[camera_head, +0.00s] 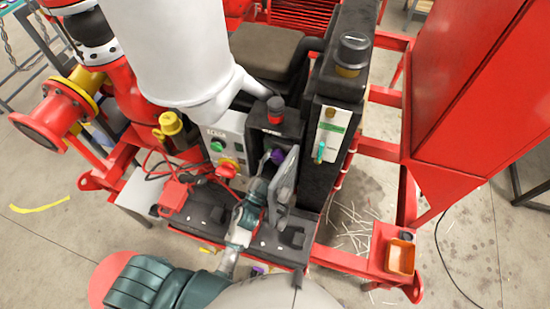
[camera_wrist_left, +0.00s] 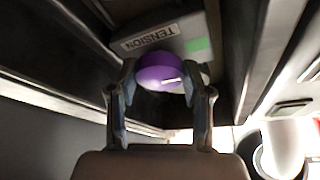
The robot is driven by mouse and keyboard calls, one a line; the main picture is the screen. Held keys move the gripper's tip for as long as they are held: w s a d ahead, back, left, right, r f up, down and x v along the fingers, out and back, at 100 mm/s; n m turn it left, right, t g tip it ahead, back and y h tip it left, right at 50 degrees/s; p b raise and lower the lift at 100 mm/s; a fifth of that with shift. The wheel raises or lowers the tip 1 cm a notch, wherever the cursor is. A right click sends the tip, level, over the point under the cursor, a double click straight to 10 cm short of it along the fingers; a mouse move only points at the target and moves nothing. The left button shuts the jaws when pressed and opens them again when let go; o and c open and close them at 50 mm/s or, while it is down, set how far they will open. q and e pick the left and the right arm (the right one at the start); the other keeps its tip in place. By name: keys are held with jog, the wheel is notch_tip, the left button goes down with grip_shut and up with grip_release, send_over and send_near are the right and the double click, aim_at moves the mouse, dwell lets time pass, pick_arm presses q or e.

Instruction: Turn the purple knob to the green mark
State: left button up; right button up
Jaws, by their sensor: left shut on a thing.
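The purple knob (camera_wrist_left: 160,72) sits between the two fingertips of my left gripper (camera_wrist_left: 158,82) in the left wrist view, with a finger touching each side. A short white line shows on its face, pointing toward the right finger. The green mark (camera_wrist_left: 198,45) is a small patch on the panel, up and to the right of the knob, beside a grey label reading TENSION (camera_wrist_left: 150,36). In the head view the purple knob (camera_head: 278,155) shows small on the dark box, with my left gripper (camera_head: 277,166) at it. The green mark is not discernible there.
A tall black unit (camera_head: 335,105) stands close on the right. A panel with a green button (camera_head: 217,145) and a red-yellow switch (camera_head: 229,167) is on the left.

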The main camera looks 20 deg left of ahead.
pick_arm(q)
jog(key=o, duration=1.1)
jog(key=shift+r, duration=0.15)
jog(key=shift+o, duration=0.2)
jog(key=shift+d, duration=0.15)
jog(key=v, duration=0.7)
jog(key=shift+s, duration=0.2)
jog(key=shift+f, duration=0.2)
jog(key=shift+s+f, duration=0.1)
